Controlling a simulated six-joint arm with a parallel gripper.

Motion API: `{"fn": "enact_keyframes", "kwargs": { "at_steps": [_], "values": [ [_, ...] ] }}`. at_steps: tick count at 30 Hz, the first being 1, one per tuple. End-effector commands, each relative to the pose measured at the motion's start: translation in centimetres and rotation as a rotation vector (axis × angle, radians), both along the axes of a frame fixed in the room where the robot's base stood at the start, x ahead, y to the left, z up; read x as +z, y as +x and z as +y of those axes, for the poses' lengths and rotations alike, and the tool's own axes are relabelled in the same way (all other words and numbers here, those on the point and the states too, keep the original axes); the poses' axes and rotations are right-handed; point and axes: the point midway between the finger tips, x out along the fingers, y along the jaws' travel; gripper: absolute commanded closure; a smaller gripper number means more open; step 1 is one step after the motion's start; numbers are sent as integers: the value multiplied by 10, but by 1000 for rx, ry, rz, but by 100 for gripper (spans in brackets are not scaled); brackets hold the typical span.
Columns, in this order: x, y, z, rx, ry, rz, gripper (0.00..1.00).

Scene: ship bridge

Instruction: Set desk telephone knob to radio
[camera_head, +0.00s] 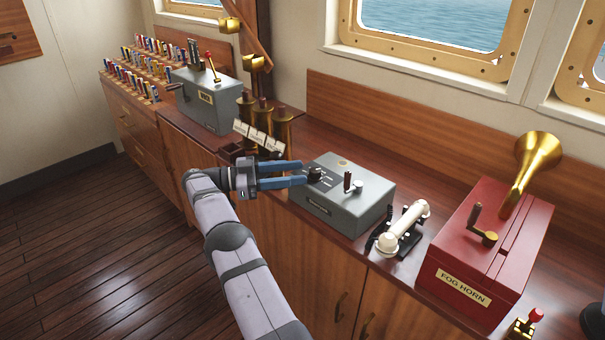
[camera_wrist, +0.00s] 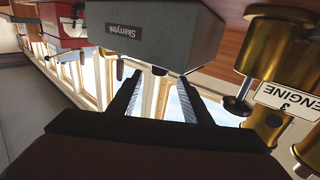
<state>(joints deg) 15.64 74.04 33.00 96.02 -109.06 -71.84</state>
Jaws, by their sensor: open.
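A grey box (camera_head: 345,212) stands on the counter, with a small dark knob (camera_head: 315,173) and a short crank lever (camera_head: 348,182) on its top. A white handset (camera_head: 405,224) lies on a dark cradle just right of it. My gripper (camera_head: 303,173) is open and empty, its blue fingers reaching from the left toward the knob. In the wrist view the grey box (camera_wrist: 135,28) appears upside down, and the dark knob (camera_wrist: 160,71) shows between the fingertips. I cannot tell whether the fingers touch it. The knob's setting and the markings beside it are too small to read.
A red fog horn box (camera_head: 480,255) with a brass horn stands at the right. Brass engine speaking tubes (camera_head: 263,122) stand close behind my gripper. Another grey box (camera_head: 208,100) with a red-tipped lever is farther left. The counter is narrow, with a wooden backboard behind.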

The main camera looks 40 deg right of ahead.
Motion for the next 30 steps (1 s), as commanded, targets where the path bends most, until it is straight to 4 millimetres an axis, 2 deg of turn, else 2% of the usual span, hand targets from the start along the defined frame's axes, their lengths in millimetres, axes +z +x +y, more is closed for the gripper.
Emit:
{"fn": "enact_keyframes", "kwargs": {
  "at_steps": [7,20,26,30],
  "values": [
    [0,5,8,-1,0,0,55],
    [1,6,8,2,-3,1,55],
    [11,8,2,36,-42,10,55],
    [25,11,-6,103,-101,24,55]
  ]
}}
